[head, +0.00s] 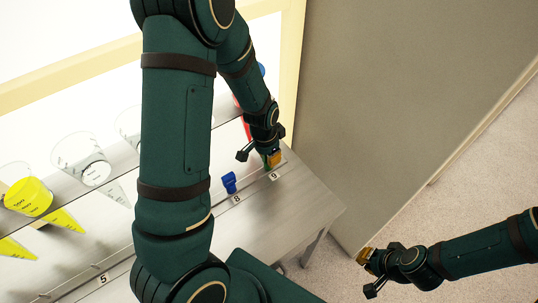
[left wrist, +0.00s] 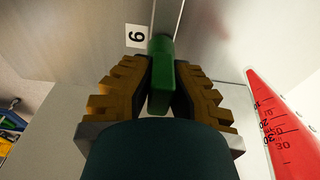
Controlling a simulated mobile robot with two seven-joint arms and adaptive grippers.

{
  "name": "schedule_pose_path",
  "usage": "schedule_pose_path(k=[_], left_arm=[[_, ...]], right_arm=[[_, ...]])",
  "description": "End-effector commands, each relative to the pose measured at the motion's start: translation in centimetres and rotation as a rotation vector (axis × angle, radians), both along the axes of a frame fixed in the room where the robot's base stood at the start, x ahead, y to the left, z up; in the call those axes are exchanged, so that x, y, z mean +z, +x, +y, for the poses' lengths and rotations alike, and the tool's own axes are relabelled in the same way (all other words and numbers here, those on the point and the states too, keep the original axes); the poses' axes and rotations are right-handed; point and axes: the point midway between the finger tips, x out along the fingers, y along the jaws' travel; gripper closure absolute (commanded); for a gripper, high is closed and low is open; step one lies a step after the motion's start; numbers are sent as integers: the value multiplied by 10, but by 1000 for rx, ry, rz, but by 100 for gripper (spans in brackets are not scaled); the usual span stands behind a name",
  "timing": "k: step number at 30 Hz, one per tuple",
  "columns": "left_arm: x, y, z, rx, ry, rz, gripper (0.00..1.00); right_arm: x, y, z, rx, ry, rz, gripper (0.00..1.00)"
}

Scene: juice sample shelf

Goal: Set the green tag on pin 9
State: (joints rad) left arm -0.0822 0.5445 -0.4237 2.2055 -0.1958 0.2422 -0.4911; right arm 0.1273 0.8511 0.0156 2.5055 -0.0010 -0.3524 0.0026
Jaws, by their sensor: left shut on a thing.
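The green tag (left wrist: 160,72) is gripped between the two ribbed pads of my left gripper (left wrist: 158,88) in the left wrist view. Its far end is close to the shelf rail beside the number label (left wrist: 136,36). In the head view my left gripper (head: 272,159) is over the shelf edge by the label 9 (head: 275,177), and the tag shows as a small green patch beside the pads. Pin 9 is hidden, so I cannot tell whether the tag is around it. My right gripper (head: 366,258) is away at the lower right; its opening is unclear.
A blue tag (head: 229,182) hangs at the neighbouring label, left of my left gripper. A red graduated cone (left wrist: 285,125) is close to the right of my left gripper in the wrist view. Yellow and clear vessels (head: 29,197) stand left. A grey panel (head: 370,100) is at right.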

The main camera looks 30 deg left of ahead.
Motion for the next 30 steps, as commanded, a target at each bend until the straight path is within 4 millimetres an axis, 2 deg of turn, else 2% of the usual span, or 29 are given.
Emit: schedule_pose_path(k=[4, 5, 6, 7, 15, 19, 23, 30], left_arm=[[0, 0, 0, 0, 0, 0, 100], [0, 0, 0, 0, 0, 0, 77], [0, 0, 0, 0, 0, 0, 63], [0, 0, 0, 0, 0, 0, 59], [1, 0, 0, 0, 0, 0, 59], [7, 0, 0, 0, 0, -2, 59], [25, -2, 1, -2, 0, -5, 59], [72, -7, 3, -1, -2, -7, 59]], right_arm=[[0, 0, 0, 0, 0, 0, 100], [0, 0, 0, 0, 0, 0, 100], [0, 0, 0, 0, 0, 0, 100], [0, 0, 0, 0, 0, 0, 100], [0, 0, 0, 0, 0, 0, 100], [0, 0, 0, 0, 0, 0, 100], [0, 0, 0, 0, 0, 0, 100], [0, 0, 0, 0, 0, 0, 100]])
